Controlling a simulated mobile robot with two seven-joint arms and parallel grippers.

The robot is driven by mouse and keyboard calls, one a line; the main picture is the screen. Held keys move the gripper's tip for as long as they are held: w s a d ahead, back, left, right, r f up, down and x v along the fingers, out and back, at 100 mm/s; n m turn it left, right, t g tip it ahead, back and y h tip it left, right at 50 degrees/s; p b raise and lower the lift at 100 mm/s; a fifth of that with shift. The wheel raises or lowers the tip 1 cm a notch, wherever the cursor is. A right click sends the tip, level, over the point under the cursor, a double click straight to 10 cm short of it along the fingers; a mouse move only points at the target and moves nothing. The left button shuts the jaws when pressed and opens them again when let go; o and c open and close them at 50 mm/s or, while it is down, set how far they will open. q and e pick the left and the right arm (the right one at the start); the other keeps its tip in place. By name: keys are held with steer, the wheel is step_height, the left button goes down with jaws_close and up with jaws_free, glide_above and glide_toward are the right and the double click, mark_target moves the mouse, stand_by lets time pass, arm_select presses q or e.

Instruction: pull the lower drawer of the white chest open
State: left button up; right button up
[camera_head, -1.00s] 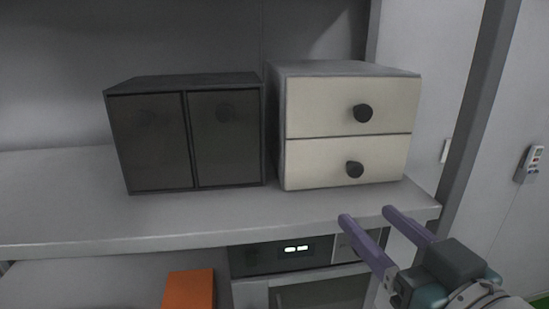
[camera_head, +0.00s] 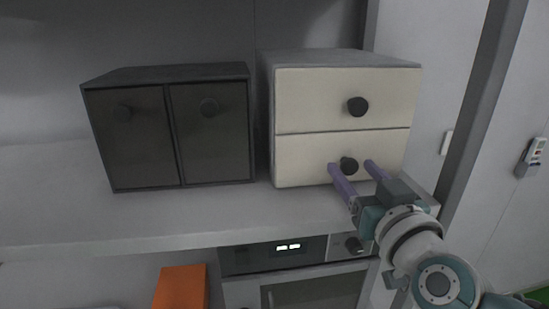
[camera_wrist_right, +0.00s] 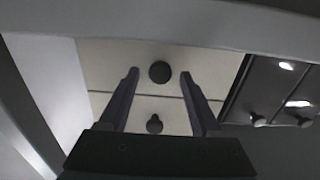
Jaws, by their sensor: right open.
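The white chest (camera_head: 274,120) stands on the counter with two cream drawers, both shut. The upper drawer (camera_head: 310,98) has a round black knob (camera_head: 357,106). The lower drawer (camera_head: 300,158) has a matching knob (camera_head: 348,165). My right gripper (camera_head: 353,166) is open, its purple fingers pointing at the lower drawer, one on each side of the lower knob. The right wrist view looks upside down; the lower knob (camera_wrist_right: 159,71) shows there between the fingertips. I cannot tell how far the tips reach past the knob. My left gripper is not in view.
A dark two-door cabinet (camera_head: 170,130) stands left of the chest. The counter (camera_head: 150,220) is bare in front of both. Below are an oven with a lit display (camera_head: 288,247) and an orange object (camera_head: 181,287). A grey post (camera_head: 480,100) rises at the right.

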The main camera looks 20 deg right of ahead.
steer(key=shift+c, duration=0.4)
jaws_close()
stand_by(1.0)
